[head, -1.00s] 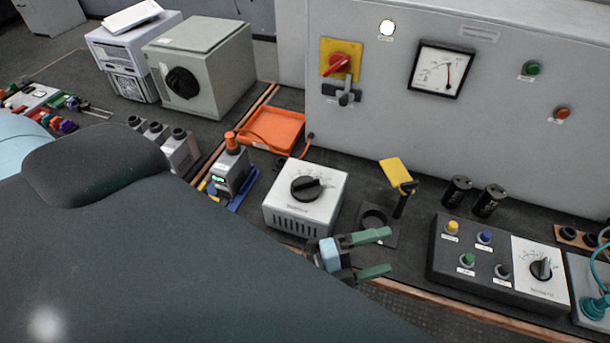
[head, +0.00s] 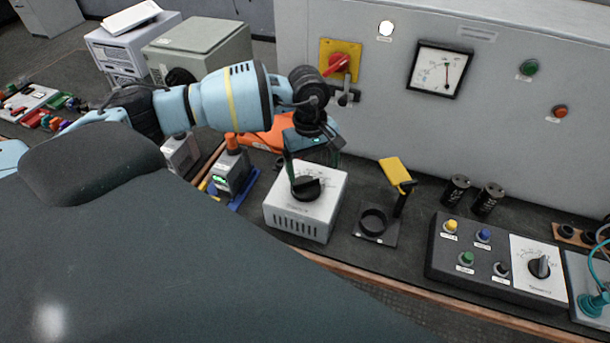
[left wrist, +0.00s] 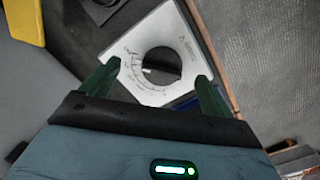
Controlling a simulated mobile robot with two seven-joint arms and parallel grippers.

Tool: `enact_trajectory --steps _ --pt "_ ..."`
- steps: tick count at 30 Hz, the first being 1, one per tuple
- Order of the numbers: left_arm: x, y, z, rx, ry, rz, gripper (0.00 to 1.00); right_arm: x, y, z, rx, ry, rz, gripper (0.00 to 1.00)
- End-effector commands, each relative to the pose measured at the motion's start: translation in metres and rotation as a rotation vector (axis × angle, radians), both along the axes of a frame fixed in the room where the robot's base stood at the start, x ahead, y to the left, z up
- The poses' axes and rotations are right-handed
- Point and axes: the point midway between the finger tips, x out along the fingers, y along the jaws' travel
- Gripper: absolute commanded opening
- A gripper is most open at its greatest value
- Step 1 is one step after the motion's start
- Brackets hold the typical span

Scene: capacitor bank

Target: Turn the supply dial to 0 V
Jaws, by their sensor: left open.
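The supply dial is a black round knob (head: 306,187) on top of a white box (head: 298,222) with a printed scale. In the left wrist view the knob (left wrist: 160,63) shows as a dark disc with a small light mark; its exact setting is too small to read. My left gripper (head: 313,166) reaches in from the left and points down over the box. Its green fingers are open, one on each side of the knob. In the left wrist view the gripper (left wrist: 156,88) is open with nothing between its tips; contact with the knob cannot be told. My right gripper is out of view.
A small device with a green display (head: 232,172) is left, and an orange tray (head: 262,138) lies behind. The grey cabinet (head: 400,115) with a meter (head: 439,70) rises behind. A button panel (head: 482,250) is at right.

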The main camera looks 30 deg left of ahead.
Motion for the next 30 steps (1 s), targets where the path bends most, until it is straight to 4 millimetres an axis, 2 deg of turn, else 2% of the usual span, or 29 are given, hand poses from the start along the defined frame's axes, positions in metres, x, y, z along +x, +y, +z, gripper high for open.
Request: enact_trajectory --steps 1,3,11,14,24,30 --pt "0.005 0.013 0.007 0.042 -0.014 -0.008 0.87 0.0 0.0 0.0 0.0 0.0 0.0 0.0" --pt "0.007 0.023 0.011 0.082 -0.02 -0.02 0.87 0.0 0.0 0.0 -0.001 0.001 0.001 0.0" --pt "0.009 0.028 0.011 0.101 -0.023 -0.025 0.87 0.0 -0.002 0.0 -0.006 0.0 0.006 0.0" --pt "0.008 0.028 0.003 0.1 -0.022 -0.024 0.87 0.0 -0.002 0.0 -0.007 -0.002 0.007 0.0" --pt "0.008 0.027 -0.046 0.099 -0.021 -0.024 0.87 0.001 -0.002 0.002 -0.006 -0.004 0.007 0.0" --pt "0.008 0.027 -0.062 0.097 -0.024 -0.023 0.87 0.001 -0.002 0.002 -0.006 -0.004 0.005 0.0"
